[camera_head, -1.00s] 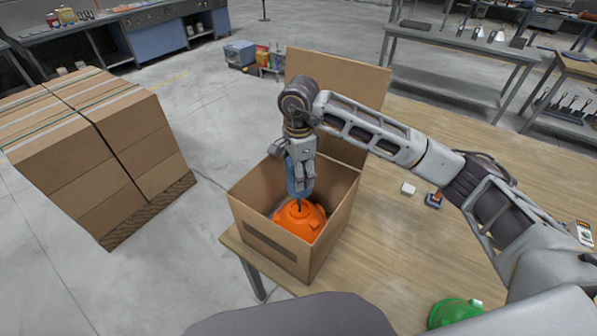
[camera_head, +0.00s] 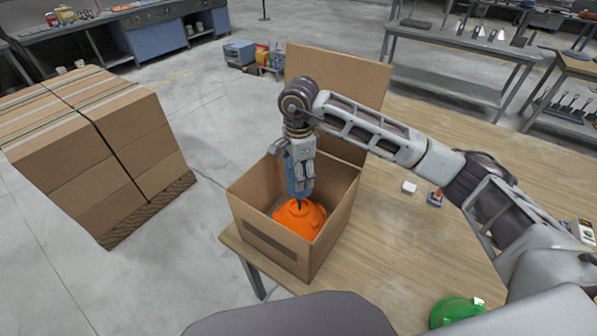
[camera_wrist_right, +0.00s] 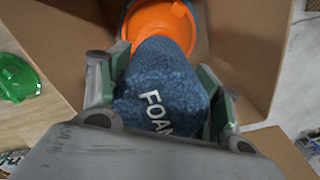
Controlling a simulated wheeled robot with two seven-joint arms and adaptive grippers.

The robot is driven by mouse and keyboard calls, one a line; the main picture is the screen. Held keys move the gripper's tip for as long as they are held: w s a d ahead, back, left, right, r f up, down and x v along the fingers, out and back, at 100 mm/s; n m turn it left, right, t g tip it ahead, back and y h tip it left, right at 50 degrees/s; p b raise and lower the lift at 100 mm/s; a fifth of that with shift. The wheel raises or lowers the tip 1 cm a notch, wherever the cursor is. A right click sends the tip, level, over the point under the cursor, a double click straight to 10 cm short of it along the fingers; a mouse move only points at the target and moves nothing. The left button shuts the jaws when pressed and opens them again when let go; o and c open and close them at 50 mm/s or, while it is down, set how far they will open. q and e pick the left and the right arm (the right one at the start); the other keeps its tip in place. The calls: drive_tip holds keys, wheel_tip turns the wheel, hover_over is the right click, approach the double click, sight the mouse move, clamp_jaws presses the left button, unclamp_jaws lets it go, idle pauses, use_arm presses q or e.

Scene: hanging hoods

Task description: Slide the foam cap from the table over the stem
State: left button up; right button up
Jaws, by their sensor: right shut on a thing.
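The blue foam cap (camera_head: 296,187), marked FOAM, is held upright in my right gripper (camera_head: 301,178). In the right wrist view the cap (camera_wrist_right: 165,85) sits between the two fingers, which close on its sides. Below it an orange hood (camera_head: 297,218) lies inside the open cardboard box (camera_head: 268,248). A short dark piece, which looks like the stem (camera_head: 299,204), shows between the cap's lower end and the hood's top. I cannot tell whether the cap is around it or just above. In the right wrist view the cap hides part of the hood (camera_wrist_right: 160,22). My left gripper is out of view.
The box stands at the left end of the wooden table (camera_head: 400,245), its walls close around my right gripper. A green hood (camera_head: 457,312), a small white block (camera_head: 409,187) and a small red-blue item (camera_head: 435,198) are on the table. Stacked cartons (camera_head: 95,150) stand left.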

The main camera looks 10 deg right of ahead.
drive_tip(key=shift+f+b, duration=2.35)
drive_tip(key=shift+f, duration=0.3)
idle(0.7)
drive_tip(key=shift+f+b, duration=1.1)
drive_tip(key=shift+f, duration=0.15)
drive_tip(key=o, duration=0.8)
drive_tip(key=shift+o, duration=1.2)
drive_tip(key=shift+r, duration=0.15)
